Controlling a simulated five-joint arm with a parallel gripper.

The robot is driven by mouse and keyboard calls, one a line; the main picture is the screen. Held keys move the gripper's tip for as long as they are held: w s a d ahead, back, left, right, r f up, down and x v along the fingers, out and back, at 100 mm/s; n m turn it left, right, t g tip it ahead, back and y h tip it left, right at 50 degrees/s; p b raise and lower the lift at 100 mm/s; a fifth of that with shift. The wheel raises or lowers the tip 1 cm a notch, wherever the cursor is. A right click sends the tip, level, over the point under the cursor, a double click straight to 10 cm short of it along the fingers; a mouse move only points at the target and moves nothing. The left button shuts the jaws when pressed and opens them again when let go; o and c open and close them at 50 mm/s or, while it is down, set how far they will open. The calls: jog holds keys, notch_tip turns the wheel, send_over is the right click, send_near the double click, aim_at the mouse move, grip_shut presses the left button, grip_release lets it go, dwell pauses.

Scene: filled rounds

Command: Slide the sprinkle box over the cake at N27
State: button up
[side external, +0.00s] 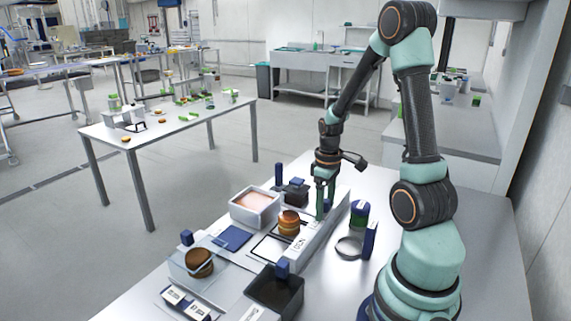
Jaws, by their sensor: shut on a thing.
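A round, layered brown cake (289,224) stands on the work surface, beside a long white ledge (312,238) with small labels. A second round brown cake (199,263) sits at the front left, under or behind a clear sheet. I cannot read N27 on any label. My gripper (321,212) points down at the ledge, just right of the first cake. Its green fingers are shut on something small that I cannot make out. I cannot tell for sure which container is the sprinkle box. A pale open box (254,208) with pinkish contents stands left of the first cake.
A dark open bin (274,291) with a blue block stands at the front. A small dark box (295,191) stands behind the cake. A dark ring (348,247), a blue panel (370,240) and a green-and-blue jar (359,214) stand right of the ledge. A blue square (233,238) lies left.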

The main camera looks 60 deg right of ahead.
aim_at(318, 224)
jog(key=shift+a, duration=2)
jog(key=o, duration=0.9)
notch_tip(318, 224, up, 7)
jog(key=shift+r, duration=0.1)
